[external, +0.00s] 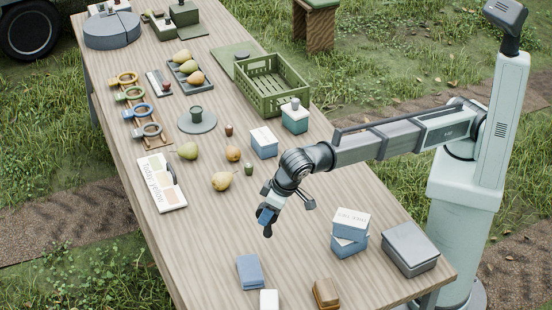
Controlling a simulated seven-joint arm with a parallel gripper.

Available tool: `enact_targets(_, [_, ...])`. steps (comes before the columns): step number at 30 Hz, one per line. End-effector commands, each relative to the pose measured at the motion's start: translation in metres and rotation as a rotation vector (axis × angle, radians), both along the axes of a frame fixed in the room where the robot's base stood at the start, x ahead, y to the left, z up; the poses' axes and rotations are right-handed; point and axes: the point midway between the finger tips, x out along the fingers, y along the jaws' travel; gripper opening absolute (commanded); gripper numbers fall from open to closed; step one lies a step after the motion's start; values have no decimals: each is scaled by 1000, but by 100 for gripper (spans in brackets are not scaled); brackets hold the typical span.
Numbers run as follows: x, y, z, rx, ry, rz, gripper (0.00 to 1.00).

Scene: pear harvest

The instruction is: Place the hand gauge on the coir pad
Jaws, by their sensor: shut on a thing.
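My gripper (266,222) is above the near middle of the table, pointing down. It is shut on a small blue and dark item, mostly hidden by the fingers; it may be the hand gauge, but I cannot tell for sure. No item is clearly recognisable as the coir pad. A brown block-like item (326,293) lies at the table's near edge, right of and nearer than my gripper; I cannot tell whether it is the pad.
A blue block (250,272) and a white block (269,300) lie near the front. A stack of boxes (350,226) and a grey case (409,249) stand right. Pears (222,181), ring tools (143,111), a label board (161,182) and a green crate (271,85) are farther back.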

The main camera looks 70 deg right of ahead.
Motion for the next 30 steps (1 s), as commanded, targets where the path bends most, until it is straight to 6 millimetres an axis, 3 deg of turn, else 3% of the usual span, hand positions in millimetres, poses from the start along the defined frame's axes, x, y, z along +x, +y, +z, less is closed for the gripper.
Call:
enact_targets(1, [-20, 10, 1, 0, -1, 28, 1])
enact_targets(9, [-112, 50, 7, 0, -1, 169, 1])
enact_targets(15, [-166, 65, 11, 0, 0, 272, 1])
enact_targets(18, [-191, 61, 12, 0, 0, 352, 1])
enact_targets(22, [-196, 53, 10, 0, 0, 472, 1])
enact_targets(30, [-200, 57, 9, 1, -1, 665, 1])
